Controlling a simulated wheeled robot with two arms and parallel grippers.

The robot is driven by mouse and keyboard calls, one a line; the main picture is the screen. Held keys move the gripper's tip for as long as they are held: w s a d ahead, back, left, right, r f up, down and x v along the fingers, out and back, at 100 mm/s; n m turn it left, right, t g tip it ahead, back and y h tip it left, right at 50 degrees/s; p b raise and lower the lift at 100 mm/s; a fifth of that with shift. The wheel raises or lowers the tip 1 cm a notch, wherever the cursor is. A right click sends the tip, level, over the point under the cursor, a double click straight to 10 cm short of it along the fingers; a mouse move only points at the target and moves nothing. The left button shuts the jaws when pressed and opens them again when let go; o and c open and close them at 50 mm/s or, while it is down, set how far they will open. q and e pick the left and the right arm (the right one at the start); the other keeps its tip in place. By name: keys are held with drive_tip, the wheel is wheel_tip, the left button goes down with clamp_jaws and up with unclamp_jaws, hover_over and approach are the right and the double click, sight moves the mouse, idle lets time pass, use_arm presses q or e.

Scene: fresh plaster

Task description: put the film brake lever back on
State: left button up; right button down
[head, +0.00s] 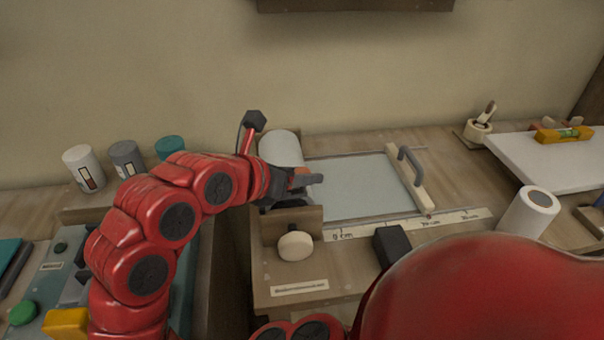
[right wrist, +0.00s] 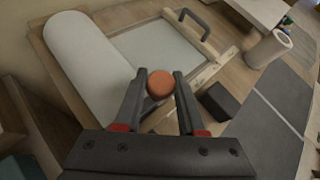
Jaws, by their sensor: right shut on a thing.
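My right gripper (head: 308,180) is over the near end of the white film roll (head: 282,150), its fingers pointing right. In the right wrist view its fingers (right wrist: 159,88) are closed on a round orange-brown end, which I take to be the brake lever (right wrist: 160,84). A bit of orange (head: 302,170) shows behind the fingers in the head view. The rest of the lever is hidden. The film roll (right wrist: 88,60) lies left of the fingers in the wrist view. A wooden bracket (head: 290,222) with a round cream knob (head: 295,246) stands in front of the roll. My left gripper is not in view.
Right of the roll lies a pale framed sheet (head: 360,185) with a grey-handled bar (head: 412,175). A ruler strip (head: 400,224), a black block (head: 392,246) and an upright white roll (head: 528,212) are nearer. Several jars (head: 84,167) stand left. A white board (head: 550,160) is far right.

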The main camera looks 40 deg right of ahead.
drive_tip(key=shift+s+d+f, duration=0.1)
drive_tip(key=shift+s+f, duration=0.05)
drive_tip(key=shift+f, duration=0.05)
idle(0.4)
drive_tip(key=c, duration=0.5)
unclamp_jaws()
drive_tip(key=shift+d, duration=0.1)
drive_tip(key=p+v, duration=0.5)
drive_tip(key=v, duration=1.2)
drive_tip(key=shift+a+p, duration=0.25)
drive_tip(key=shift+p, duration=0.1)
